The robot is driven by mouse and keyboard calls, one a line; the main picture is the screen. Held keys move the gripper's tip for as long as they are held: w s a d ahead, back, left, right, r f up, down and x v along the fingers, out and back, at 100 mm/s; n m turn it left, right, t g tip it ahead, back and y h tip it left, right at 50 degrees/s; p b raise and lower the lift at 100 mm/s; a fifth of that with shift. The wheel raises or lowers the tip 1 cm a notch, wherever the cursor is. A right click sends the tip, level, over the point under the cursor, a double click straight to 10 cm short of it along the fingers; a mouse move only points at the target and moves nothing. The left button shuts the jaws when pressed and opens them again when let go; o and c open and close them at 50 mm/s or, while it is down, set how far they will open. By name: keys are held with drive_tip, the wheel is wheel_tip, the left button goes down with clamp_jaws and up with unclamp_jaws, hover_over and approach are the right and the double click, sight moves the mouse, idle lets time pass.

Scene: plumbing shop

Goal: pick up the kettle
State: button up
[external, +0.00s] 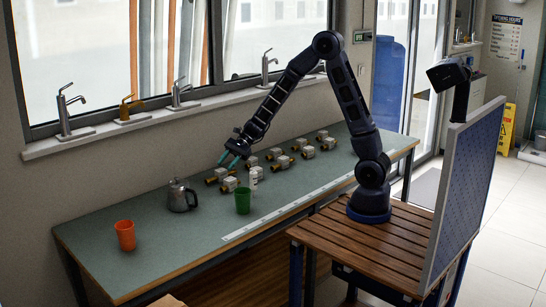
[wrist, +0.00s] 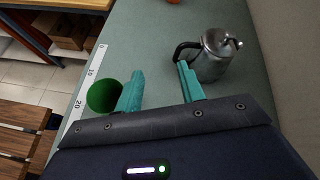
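The kettle (external: 181,196) is a small silver metal pot with a dark handle, standing upright on the green workbench. In the wrist view the kettle (wrist: 212,57) is at the upper right, with its black handle toward the left. My gripper (external: 231,160) is above the bench, to the right of the kettle and higher than it in the external view. Its two teal fingers (wrist: 160,85) are spread apart with nothing between them. The right finger appears close to the kettle's handle in the wrist view, but I cannot tell that they touch.
A green cup (external: 243,201) stands right of the kettle and an orange cup (external: 125,236) to its left. Several brass-and-white valves (external: 283,162) and a white item (external: 254,175) lie behind. A ruler strip (external: 290,210) runs along the front of the workbench (external: 85,241). Taps line the windowsill.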

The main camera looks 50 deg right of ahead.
sight(184, 197)
drive_tip(key=w+a+f+m, duration=0.1)
drive_tip(key=a+f, duration=0.3)
drive_tip(key=a, duration=0.1)
drive_tip(key=w+a+f+m+y, duration=0.1)
drive_tip(key=a+f+m, duration=0.1)
drive_tip(key=a+f, duration=0.3)
drive_tip(key=w+a+f+m+t, duration=0.1)
drive_tip(key=a+f+m, duration=0.1)
drive_tip(key=a+f, duration=0.3)
drive_tip(key=shift+a, duration=1.1)
drive_tip(key=shift+w, duration=0.1)
clamp_jaws()
